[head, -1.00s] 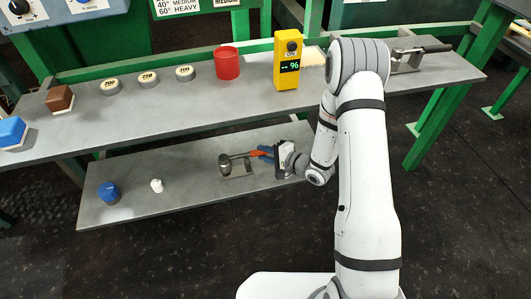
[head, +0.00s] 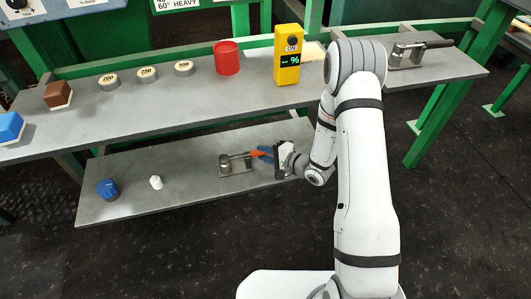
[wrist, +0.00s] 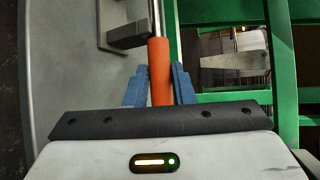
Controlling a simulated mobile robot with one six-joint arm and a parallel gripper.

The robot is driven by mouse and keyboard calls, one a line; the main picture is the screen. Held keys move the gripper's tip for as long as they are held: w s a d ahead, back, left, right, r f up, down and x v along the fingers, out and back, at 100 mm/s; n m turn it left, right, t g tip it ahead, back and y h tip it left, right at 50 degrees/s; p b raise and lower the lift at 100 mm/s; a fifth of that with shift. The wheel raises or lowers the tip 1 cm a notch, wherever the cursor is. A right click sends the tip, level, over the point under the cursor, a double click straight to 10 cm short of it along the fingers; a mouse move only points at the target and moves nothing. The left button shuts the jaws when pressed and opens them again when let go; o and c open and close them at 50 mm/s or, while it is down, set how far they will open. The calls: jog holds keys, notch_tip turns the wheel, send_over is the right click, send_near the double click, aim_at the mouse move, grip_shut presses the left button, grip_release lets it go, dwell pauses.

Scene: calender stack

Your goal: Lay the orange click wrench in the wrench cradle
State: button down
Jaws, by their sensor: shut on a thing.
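The orange click wrench (head: 257,153) is held by its orange handle in my gripper (head: 268,153), its steel shaft pointing left. In the wrist view, the blue fingers of my gripper (wrist: 159,88) stand on either side of the orange handle (wrist: 159,65), and the shaft runs out of the top edge. A grey metal stand with a flat base plate (head: 238,170), seemingly the wrench cradle, is on the lower shelf under the shaft. In the wrist view, a dark block (wrist: 126,36) of it is close beside the handle. I cannot tell whether wrench and stand touch.
The lower shelf (head: 190,195) also bears a blue container (head: 107,189) and a small white piece (head: 156,182). Above it, the bench (head: 210,105) carries a red cup (head: 227,58), a yellow meter (head: 288,55) and a black-handled metal fixture (head: 408,55). Green frame bars stand near my gripper.

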jog(key=shift+f, duration=0.25)
jog(key=c, duration=1.1)
grip_release()
jog(key=shift+c, duration=0.2)
jog(key=shift+o, duration=0.4)
jog(key=o, duration=0.5)
jog(key=shift+o, duration=0.2)
jog(key=shift+d, duration=0.1)
jog(key=shift+p+v, duration=1.45)
jog(key=shift+v, duration=2.3)
jog(key=shift+s+d, duration=0.1)
jog(key=shift+s, duration=0.05)
